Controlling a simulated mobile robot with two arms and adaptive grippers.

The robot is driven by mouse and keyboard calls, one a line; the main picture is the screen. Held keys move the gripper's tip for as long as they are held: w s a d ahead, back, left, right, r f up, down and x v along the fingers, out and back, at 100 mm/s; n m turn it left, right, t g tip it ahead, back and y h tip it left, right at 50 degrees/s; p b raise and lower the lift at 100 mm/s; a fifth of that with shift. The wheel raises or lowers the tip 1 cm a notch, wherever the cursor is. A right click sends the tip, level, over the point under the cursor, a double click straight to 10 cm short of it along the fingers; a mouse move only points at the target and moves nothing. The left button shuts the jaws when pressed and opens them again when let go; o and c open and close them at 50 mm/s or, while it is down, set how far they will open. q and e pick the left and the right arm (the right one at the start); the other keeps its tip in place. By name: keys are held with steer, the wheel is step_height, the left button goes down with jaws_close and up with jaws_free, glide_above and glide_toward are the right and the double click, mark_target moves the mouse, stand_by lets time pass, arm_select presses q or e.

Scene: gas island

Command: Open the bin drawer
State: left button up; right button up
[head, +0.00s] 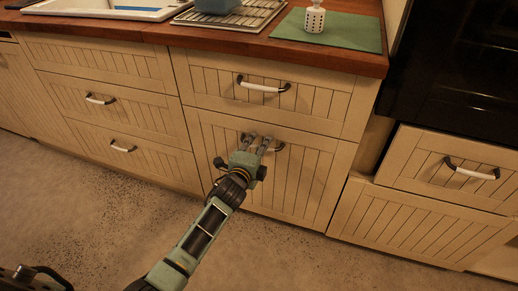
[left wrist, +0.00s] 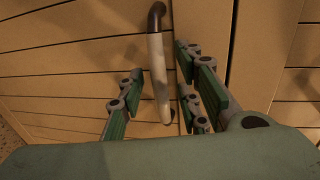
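The wide drawer (head: 270,190) below the upper middle drawer is the likely bin drawer, though no label shows. It looks shut, with its slatted front flush with the cabinet. Its pale bar handle with dark ends (head: 278,148) is partly hidden by my left gripper (head: 259,140). In the left wrist view the handle (left wrist: 158,75) stands between the fingers of my left gripper (left wrist: 160,80). The fingers are open, with gaps visible on both sides of the handle.
Another handled drawer (head: 264,88) is directly above. More drawers (head: 120,103) are at the left, and a lower drawer (head: 460,172) sits under the black oven (head: 460,70). The wooden counter (head: 220,45) bears a drying rack and a green mat (head: 350,32). The floor (head: 130,210) in front looks clear.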

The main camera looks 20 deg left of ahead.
arm_select(q)
jaws_close()
stand_by(0.3)
stand_by(0.4)
